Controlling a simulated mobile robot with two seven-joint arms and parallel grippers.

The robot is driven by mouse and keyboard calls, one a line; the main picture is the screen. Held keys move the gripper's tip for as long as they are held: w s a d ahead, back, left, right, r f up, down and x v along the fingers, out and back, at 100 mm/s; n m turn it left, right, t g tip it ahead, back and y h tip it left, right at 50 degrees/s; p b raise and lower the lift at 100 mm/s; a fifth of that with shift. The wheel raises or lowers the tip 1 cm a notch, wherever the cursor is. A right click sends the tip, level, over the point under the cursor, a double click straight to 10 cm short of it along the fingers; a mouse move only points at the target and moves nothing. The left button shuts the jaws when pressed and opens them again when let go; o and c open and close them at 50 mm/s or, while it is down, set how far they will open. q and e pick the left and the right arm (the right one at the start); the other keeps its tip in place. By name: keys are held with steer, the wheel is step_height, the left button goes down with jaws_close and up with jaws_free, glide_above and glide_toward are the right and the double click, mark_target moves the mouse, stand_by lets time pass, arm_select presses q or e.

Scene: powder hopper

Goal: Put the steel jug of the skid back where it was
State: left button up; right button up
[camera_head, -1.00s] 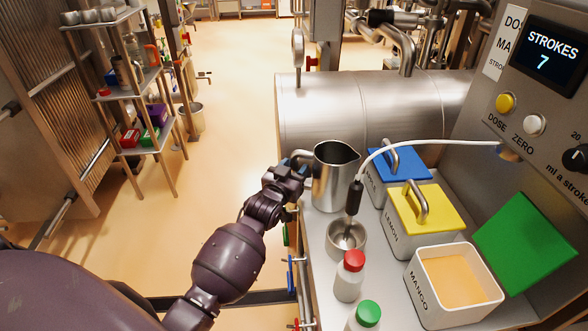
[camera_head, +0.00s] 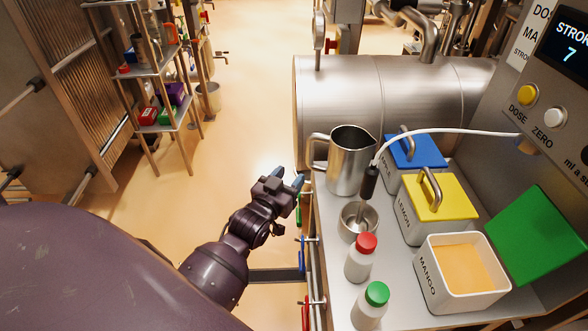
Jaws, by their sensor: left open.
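The steel jug (camera_head: 350,163) stands upright on the grey skid top (camera_head: 326,225), near its back left, in front of the big steel cylinder. Its handle points left and is clear to see. My left gripper (camera_head: 288,183) is open and empty, off the left edge of the skid top, below and left of the jug's handle and apart from it. My right gripper is not in view.
A small steel bowl (camera_head: 352,222) with a corded black-handled tool (camera_head: 369,184) stands just in front of the jug. Blue-lidded (camera_head: 415,152), yellow-lidded (camera_head: 440,196) and open mango (camera_head: 462,270) bins stand right. Red-capped (camera_head: 361,257) and green-capped (camera_head: 370,306) bottles stand at the front.

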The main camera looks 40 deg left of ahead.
arm_select(q)
steer(key=s+d+f+m+g, duration=0.1)
steer(key=s+d+f+g, duration=0.1)
steer(key=s+f, duration=0.5)
steer(key=s+d+f+m+g+h, duration=0.1)
steer(key=s+f+g, duration=0.4)
steer(key=s, duration=0.9)
step_height(320, 180, down, 3)
steer(key=shift+s+d+f, duration=0.1)
steer(key=shift+s+d, duration=0.05)
steer(key=shift+d, duration=0.75)
steer(key=shift+c, duration=0.5)
